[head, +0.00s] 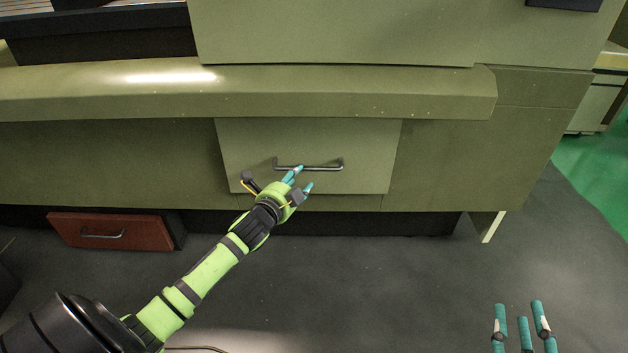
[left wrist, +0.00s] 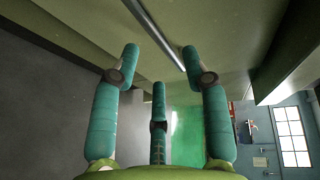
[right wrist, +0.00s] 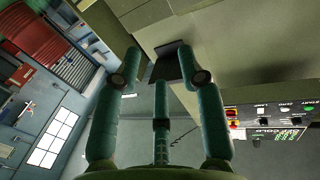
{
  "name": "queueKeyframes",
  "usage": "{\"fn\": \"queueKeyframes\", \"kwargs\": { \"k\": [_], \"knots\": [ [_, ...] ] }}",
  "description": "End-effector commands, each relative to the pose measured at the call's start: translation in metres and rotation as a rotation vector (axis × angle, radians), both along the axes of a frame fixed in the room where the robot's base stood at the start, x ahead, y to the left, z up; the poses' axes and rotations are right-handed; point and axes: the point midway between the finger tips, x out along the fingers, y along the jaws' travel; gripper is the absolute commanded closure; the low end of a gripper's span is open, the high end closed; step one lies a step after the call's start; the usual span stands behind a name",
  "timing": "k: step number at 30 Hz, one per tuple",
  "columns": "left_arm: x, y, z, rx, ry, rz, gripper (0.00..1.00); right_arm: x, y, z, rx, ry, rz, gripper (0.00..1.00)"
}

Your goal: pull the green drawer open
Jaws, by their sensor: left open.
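The green drawer (head: 240,146) sits in the cart front below the rounded ledge; its front looks about flush with the panels around it. Its dark bar handle (head: 325,168) runs level across the front. My left gripper (head: 300,180) is open, with its teal fingertips at the left part of the handle. In the left wrist view the handle (left wrist: 158,35) passes between the two upper fingertips; I cannot tell whether they touch it. My right gripper (head: 522,312) is open and empty, low at the right, away from the drawer.
A red-brown drawer (head: 110,232) with its own handle stands out low at the left. The rounded green ledge (head: 350,92) overhangs the drawer. Grey floor (head: 390,280) in front of the cart is clear. The right wrist view shows a control panel (right wrist: 270,125) with buttons.

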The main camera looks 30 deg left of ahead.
Motion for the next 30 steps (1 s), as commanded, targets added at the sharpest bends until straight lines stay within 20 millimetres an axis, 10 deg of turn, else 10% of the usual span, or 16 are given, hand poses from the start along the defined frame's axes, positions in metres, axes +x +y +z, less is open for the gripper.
{"fn": "queueKeyframes", "kwargs": {
  "k": [18,30],
  "knots": [
    [0.051,0.007,-0.011,-0.004,0.0,0.001,0.54,-0.047,0.023,0.107,0.167,-0.592,0.107,0.6],
    [0.065,0.009,-0.013,-0.004,0.002,0.001,0.54,-0.077,0.024,0.136,0.229,-0.787,0.143,0.6]
  ]
}}
